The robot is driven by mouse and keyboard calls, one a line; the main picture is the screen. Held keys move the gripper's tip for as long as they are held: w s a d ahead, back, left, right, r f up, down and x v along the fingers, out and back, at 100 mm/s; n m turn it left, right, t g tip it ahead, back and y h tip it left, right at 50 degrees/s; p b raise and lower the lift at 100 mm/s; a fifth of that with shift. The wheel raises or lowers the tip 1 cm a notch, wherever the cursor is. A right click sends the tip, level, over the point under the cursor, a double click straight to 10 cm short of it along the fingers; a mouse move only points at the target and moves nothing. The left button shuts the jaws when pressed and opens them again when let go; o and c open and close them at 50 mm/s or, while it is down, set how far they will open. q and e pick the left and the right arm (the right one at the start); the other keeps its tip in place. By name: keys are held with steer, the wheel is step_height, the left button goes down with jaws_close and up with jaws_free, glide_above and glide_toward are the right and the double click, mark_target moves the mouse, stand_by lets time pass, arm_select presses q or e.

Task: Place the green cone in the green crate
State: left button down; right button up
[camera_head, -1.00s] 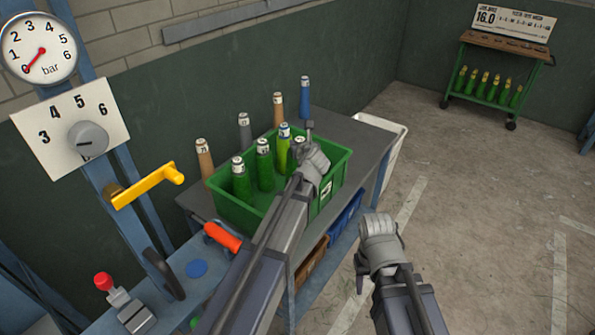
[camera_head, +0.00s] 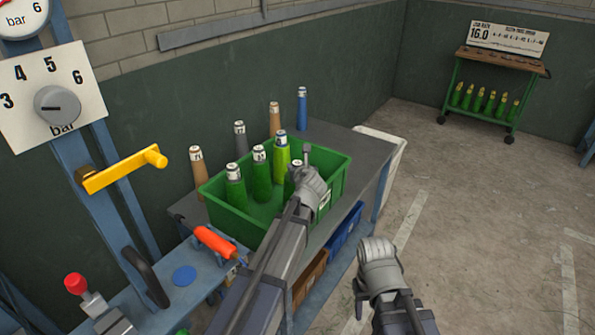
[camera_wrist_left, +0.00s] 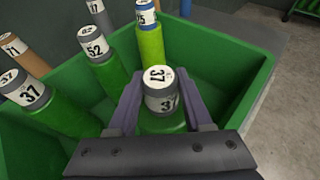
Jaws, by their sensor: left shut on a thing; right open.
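My left gripper (camera_head: 303,172) is shut on a green cone (camera_head: 289,185) with a grey top and white label, inside the right part of the green crate (camera_head: 232,221). In the left wrist view this cone (camera_wrist_left: 160,122) reads 37 and stands between the two fingers. Its base is hidden, so I cannot tell whether it touches the crate floor. Two green cones (camera_head: 236,190) (camera_head: 261,175) and a yellow-green cone with a blue top (camera_head: 281,155) stand in the crate too. My right gripper (camera_head: 378,262) is open and empty, right of the bench.
The crate stands on a grey bench (camera_head: 350,150). Brown cones (camera_head: 198,175) (camera_head: 275,120), a grey cone (camera_head: 240,138) and a blue cone (camera_head: 302,105) stand behind it. A yellow handle (camera_head: 125,170) and orange grip (camera_head: 214,240) are at left.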

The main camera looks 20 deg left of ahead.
arm_select(q)
steer(key=shift+f, duration=0.1)
steer(key=shift+c, duration=1.6)
jaws_free()
steer(key=shift+r, duration=0.25)
steer(key=p+v, duration=0.4)
steer(key=v, duration=0.8)
steer(key=shift+p, duration=0.3)
steer(key=shift+f, duration=0.15)
